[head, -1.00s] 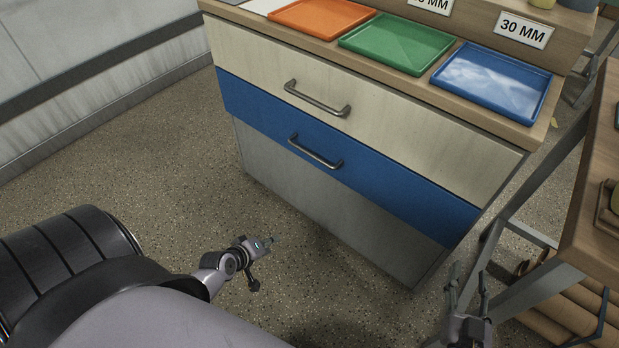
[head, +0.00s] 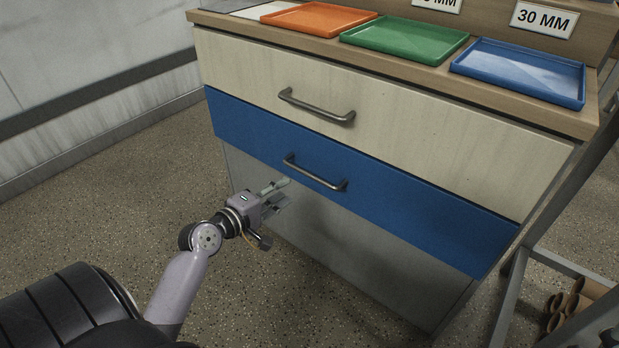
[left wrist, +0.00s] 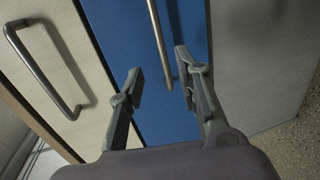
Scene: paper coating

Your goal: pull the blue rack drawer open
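The blue rack drawer (head: 405,207) is shut, flush below a cream drawer. Its grey bar handle (head: 314,174) is at its middle left. My left gripper (head: 279,189) is in front of the rack, just below and left of this handle in the head view. In the left wrist view the gripper (left wrist: 160,82) is open, its two fingers apart with nothing between them. The blue drawer's handle (left wrist: 158,40) shows just beyond the fingertips, in line with the gap between them. My right gripper is not in view.
The cream drawer (head: 400,125) above has a similar handle (head: 317,106). Orange (head: 318,18), green (head: 405,40) and blue (head: 520,70) trays lie on the rack top. A metal frame (head: 560,262) with cardboard tubes stands at right. The floor in front is clear.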

